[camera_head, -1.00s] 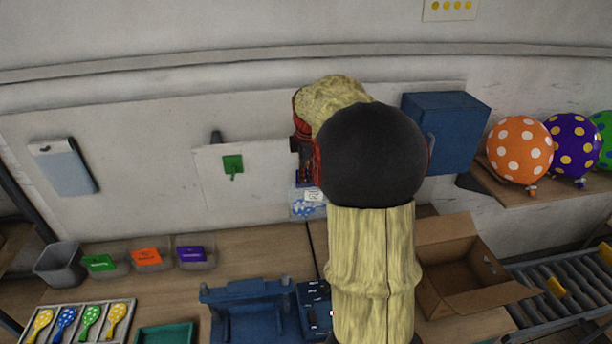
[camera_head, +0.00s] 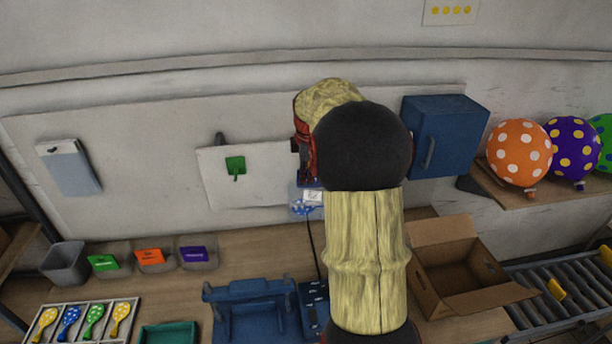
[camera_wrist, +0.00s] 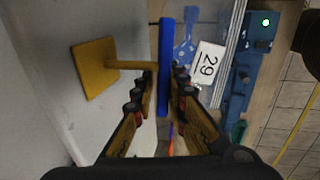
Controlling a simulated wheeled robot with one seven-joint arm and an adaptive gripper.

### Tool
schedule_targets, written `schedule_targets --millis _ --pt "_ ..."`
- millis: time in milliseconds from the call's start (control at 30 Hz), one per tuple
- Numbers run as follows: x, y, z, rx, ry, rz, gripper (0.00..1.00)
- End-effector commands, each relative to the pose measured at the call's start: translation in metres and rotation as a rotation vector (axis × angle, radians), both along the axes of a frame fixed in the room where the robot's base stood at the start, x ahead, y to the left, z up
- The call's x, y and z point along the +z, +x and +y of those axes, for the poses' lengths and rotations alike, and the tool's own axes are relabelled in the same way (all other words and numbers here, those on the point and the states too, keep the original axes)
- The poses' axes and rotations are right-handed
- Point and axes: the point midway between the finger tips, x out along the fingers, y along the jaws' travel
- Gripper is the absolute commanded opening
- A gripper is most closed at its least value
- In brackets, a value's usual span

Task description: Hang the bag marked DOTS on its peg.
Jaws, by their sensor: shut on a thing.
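My gripper (camera_wrist: 165,88) is shut on a blue strip (camera_wrist: 165,60), which looks like the top of a clear bag (camera_head: 304,208). No DOTS marking is legible. In the head view the bag hangs below my gripper, and my arm hides most of the jaws. An orange-yellow peg (camera_wrist: 130,65) on a square plate (camera_wrist: 95,66) stands out from the wall, left of the strip. Its tip is close to the left finger; I cannot tell whether they touch.
A blue wall box (camera_head: 450,135) and dotted balloons (camera_head: 520,152) are at right. A blue fixture (camera_head: 250,312), small bins (camera_head: 64,264) and an open carton (camera_head: 455,270) stand below.

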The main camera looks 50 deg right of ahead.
Motion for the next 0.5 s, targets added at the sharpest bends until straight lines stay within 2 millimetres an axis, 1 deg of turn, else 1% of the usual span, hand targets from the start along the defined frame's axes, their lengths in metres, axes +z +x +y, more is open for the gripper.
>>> schedule_targets --millis 33,200,233,500 --pt "0.0098 0.0084 -0.0076 0.003 -0.027 -0.027 0.0" --pt "0.0101 0.0084 -0.0077 0.003 -0.027 -0.028 0.0" --pt "0.0101 0.0084 -0.0077 0.003 -0.027 -0.028 0.15" --pt "0.0091 0.0079 -0.0077 0.002 -0.027 -0.027 0.3"
